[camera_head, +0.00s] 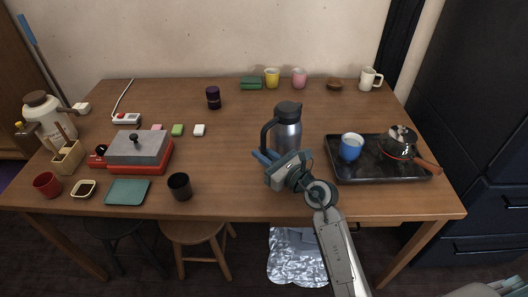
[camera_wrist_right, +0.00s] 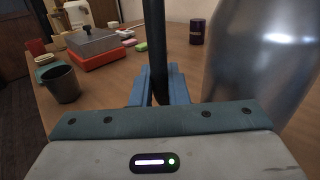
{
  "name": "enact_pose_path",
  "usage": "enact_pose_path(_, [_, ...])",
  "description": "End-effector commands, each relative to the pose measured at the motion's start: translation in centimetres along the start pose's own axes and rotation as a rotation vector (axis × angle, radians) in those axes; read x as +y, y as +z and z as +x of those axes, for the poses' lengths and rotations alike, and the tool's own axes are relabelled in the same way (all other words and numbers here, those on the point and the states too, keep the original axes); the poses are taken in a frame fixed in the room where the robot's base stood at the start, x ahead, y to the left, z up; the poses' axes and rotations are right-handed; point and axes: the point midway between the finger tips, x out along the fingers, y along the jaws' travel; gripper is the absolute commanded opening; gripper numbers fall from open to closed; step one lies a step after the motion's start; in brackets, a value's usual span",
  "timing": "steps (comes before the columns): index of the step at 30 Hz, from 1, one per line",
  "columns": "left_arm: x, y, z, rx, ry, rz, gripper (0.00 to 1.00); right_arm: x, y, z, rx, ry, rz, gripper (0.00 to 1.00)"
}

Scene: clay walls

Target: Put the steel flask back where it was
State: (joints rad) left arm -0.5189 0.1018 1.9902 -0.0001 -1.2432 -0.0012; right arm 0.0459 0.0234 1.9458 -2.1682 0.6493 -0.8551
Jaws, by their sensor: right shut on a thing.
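The steel flask (camera_head: 288,133) stands upright near the middle right of the table, with a black lid and a black handle on its left side. It also shows large at the right of the right wrist view (camera_wrist_right: 262,65). My right gripper (camera_head: 267,157) is shut on the flask's handle; in the wrist view the dark handle runs upright between the blue fingers (camera_wrist_right: 160,88). The gripper hides the flask's base in the head view, so I cannot tell whether it touches the table. My left gripper is not in view.
A black cup (camera_head: 180,186) and a red-based grey-lidded box (camera_head: 140,150) stand left. A purple jar (camera_head: 213,98) is behind left. The table between cup and flask is clear.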

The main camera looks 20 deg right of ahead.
Motion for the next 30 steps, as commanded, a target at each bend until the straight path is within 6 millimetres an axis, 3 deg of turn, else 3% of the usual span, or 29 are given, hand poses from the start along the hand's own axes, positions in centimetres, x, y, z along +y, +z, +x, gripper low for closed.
enact_pose_path(7, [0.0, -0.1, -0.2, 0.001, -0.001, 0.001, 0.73, 0.0, 0.2, 0.0, -0.006, -0.001, -0.004, 0.00])
enact_pose_path(8, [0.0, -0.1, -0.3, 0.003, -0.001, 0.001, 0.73, 0.0, -0.2, 0.0, 0.000, 0.000, 0.000, 0.16])
enact_pose_path(11, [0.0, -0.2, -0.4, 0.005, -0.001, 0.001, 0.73, 0.0, -0.1, 0.0, 0.000, 0.000, 0.000, 0.36])
enact_pose_path(22, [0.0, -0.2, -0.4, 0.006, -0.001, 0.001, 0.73, 0.0, 0.2, 0.0, 0.000, 0.000, 0.000, 0.36])
enact_pose_path(26, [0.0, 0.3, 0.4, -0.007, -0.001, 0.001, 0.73, 0.0, -0.1, -1.9, 0.003, 0.000, -0.001, 0.36])
enact_pose_path(30, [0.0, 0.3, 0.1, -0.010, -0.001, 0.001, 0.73, 0.0, -0.2, -5.1, 0.005, 0.000, -0.003, 0.36])
